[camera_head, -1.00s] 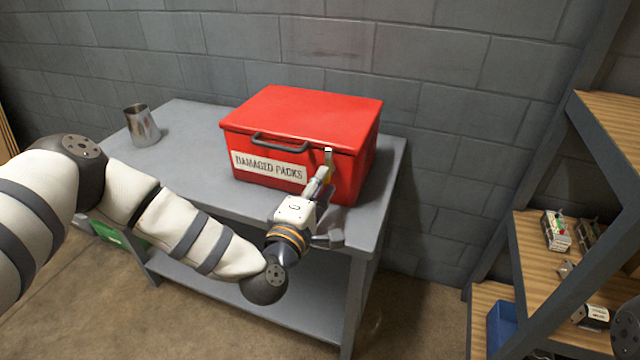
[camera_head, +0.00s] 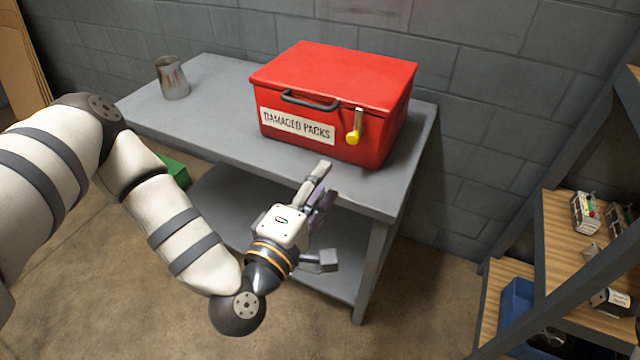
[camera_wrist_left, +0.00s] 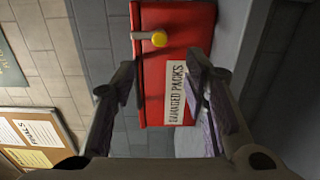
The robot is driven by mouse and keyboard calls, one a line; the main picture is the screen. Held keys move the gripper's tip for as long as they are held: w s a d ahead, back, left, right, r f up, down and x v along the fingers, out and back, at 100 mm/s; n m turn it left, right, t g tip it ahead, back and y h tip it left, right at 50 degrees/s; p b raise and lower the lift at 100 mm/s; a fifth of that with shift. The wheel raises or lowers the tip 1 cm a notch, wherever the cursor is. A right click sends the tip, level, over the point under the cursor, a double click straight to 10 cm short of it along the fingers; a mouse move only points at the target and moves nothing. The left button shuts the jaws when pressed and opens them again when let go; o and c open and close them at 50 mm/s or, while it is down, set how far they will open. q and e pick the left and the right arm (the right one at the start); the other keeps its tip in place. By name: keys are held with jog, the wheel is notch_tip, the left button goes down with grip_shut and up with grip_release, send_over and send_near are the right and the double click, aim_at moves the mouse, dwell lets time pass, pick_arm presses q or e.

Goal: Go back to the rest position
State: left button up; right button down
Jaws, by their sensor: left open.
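My left gripper (camera_head: 322,190) is open and empty in front of the grey table's front edge, below and apart from the red box. In the left wrist view its two fingers (camera_wrist_left: 162,85) stand wide apart with nothing between them. The red box (camera_head: 335,75) marked "DAMAGED PACKS" sits on the grey table (camera_head: 225,125) with its lid down. A latch with a yellow knob (camera_head: 353,136) hangs on its front; it also shows in the left wrist view (camera_wrist_left: 159,39). My right gripper is not in view.
A metal cup (camera_head: 172,80) stands at the table's left. A wooden shelf (camera_head: 560,225) with small devices and a blue bin (camera_head: 515,305) is at the right. A green object (camera_head: 176,170) is behind my left arm. Floor is clear between table and shelf.

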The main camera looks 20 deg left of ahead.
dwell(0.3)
pick_arm(q)
jog(key=s+d+f+m+g+h+p, duration=0.2)
jog(key=s+d+f+m+g, duration=0.2)
jog(key=s+f+m+g, duration=0.45)
jog(key=s+d+f+m+g+h+p, duration=0.25)
jog(key=s+d+f+g, duration=0.2)
jog(key=s, duration=0.65)
jog(key=s+a+m+g+y, duration=0.2)
jog(key=s+a, duration=0.4)
jog(key=s, duration=0.3)
jog(key=s+a+f+m+g+y+p, duration=0.1)
jog(key=s+a+m+g+y, duration=0.2)
jog(key=s+a, duration=0.4)
jog(key=s+m+g, duration=0.1)
jog(key=s+g, duration=0.1)
jog(key=s, duration=0.1)
jog(key=shift+s+a+f, duration=0.25)
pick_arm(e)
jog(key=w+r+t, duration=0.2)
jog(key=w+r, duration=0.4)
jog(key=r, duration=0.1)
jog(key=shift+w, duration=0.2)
